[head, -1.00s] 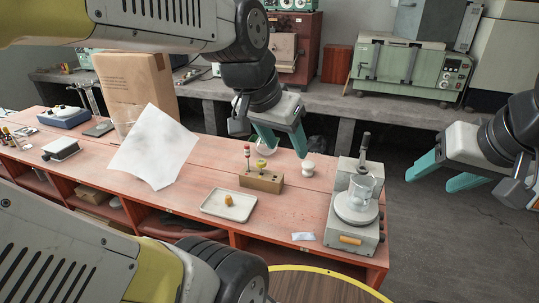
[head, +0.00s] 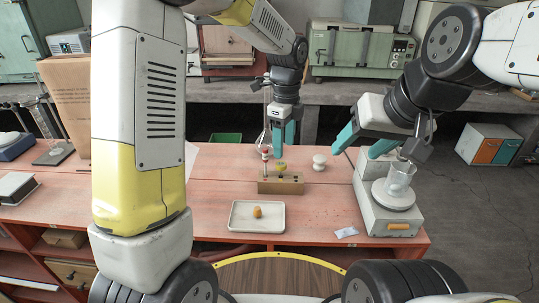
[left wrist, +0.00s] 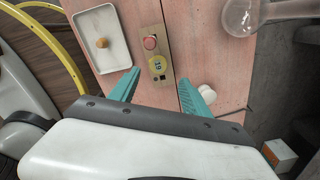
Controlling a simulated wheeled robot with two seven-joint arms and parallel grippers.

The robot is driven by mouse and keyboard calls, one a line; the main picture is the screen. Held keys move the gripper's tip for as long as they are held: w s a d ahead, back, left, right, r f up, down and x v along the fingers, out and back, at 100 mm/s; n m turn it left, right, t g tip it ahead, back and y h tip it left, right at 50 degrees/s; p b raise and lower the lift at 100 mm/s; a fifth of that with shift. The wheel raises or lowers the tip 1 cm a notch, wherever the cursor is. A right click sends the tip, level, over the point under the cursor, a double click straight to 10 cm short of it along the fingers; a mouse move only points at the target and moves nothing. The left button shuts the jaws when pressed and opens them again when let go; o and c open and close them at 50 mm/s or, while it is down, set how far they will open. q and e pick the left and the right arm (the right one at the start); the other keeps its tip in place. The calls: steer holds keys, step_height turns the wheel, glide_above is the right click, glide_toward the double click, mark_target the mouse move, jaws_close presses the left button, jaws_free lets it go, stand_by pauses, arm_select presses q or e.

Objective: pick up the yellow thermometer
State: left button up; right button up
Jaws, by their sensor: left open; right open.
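The yellow thermometer (head: 280,168) has a round yellow head and stands in a wooden block (head: 290,187) on the red bench. In the left wrist view its head (left wrist: 157,65) shows a small dark display; its stem is hidden. My left gripper (head: 283,146) is open and points down, just above and behind the block. In the left wrist view its fingers (left wrist: 159,77) lie on either side of the thermometer's line, apart from it. My right gripper (head: 354,154) is open and empty beside the scale, right of the block.
A red-topped item (head: 265,154) stands in the same block, left of the thermometer. A white tray (head: 238,217) with a cork-coloured piece (head: 257,212) lies in front. A white knob-like object (head: 319,162) and a scale (head: 370,216) with a glass beaker (head: 400,180) are right.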

mark_target(281, 163)
arm_select(q)
steer(key=f, duration=0.7)
steer(key=shift+s+a+f, duration=0.1)
steer(key=shift+a+f, duration=0.15)
steer(key=shift+a, duration=0.05)
jaws_close()
